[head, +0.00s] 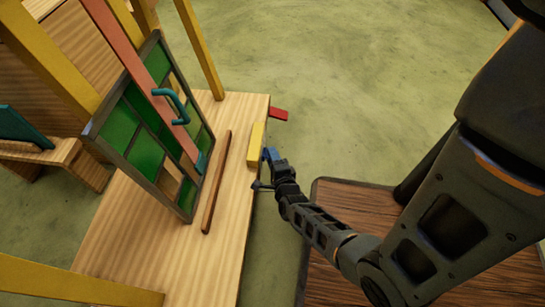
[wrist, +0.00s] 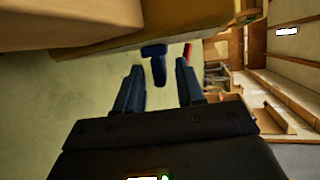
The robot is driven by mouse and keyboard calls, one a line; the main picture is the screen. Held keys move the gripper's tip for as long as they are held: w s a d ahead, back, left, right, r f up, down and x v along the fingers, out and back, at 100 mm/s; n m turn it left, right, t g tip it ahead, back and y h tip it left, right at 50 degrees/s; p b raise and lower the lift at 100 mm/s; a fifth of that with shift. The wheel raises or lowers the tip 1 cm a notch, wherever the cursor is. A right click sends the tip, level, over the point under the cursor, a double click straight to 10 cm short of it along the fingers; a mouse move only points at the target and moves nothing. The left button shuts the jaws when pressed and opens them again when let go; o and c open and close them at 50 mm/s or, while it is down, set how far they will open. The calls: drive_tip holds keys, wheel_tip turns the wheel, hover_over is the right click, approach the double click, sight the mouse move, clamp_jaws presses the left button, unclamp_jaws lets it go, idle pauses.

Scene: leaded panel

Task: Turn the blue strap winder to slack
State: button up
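The blue strap winder (wrist: 154,58) shows in the wrist view as a dark blue T-shaped handle below a yellow block (head: 256,143) at the bench edge. In the head view a small patch of blue shows there, and I cannot separate the winder from my fingertips. My gripper (wrist: 159,66) is open, with one finger on each side of the winder's stem in the wrist view. I see no clear contact between fingers and winder. In the head view my gripper (head: 271,158) is at the bench's right edge, beside the yellow block.
A green leaded panel (head: 145,158) leans upright on the wooden bench (head: 232,225), crossed by a salmon bar with a teal handle (head: 172,104). A brown strip (head: 217,182) lies on the bench. A red piece (head: 279,114) juts from the edge. Green floor beyond is clear.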

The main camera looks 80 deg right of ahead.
drive_tip(key=p+v, duration=0.2)
drive_tip(key=v, duration=0.5)
drive_tip(key=shift+a, duration=0.15)
